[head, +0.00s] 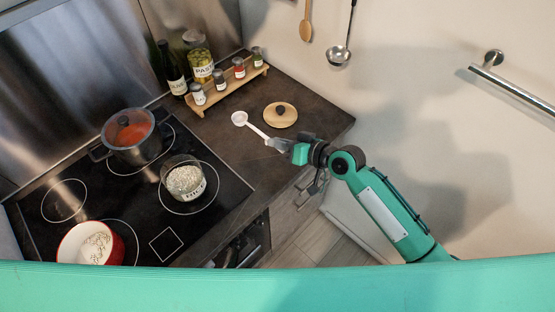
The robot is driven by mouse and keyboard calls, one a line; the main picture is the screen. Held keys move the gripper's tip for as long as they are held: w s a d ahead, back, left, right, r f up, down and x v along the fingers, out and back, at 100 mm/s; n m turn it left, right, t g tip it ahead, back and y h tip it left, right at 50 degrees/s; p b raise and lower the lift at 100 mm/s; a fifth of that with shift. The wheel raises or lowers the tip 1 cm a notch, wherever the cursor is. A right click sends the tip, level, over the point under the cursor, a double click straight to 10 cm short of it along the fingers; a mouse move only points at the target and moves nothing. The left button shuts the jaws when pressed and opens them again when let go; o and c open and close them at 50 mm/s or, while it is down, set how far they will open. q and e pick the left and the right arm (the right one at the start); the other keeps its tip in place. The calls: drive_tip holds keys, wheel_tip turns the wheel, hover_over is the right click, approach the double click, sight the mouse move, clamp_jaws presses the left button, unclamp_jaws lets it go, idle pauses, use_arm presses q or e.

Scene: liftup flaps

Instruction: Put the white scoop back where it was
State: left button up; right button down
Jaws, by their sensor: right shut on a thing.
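The white scoop (240,119) is at the middle of the head view, over the dark countertop, its bowl pointing to the upper left. My right gripper (272,143) is shut on the end of the scoop's handle. I cannot tell whether the bowl touches the counter or hangs just above it. A glass jar of white grains (184,179) stands open on the cooktop, left of the scoop. A round wooden lid (281,115) with a dark knob lies on the counter just right of the scoop. My left gripper is not in view.
A wooden spice rack (233,91) with several small jars stands behind the scoop, near a pasta jar (201,66) and a bottle (172,69). The counter's right corner is clear.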

hover_over(280, 170)
wheel_tip(280, 170, down, 6)
drive_tip(key=shift+a+f, duration=0.1)
drive_tip(key=shift+a, duration=0.05)
drive_tip(key=shift+f, duration=1.9)
drive_tip(key=c, duration=1.5)
unclamp_jaws()
drive_tip(key=b+v, duration=0.3)
drive_tip(key=v, duration=0.9)
drive_tip(key=shift+b, duration=0.3)
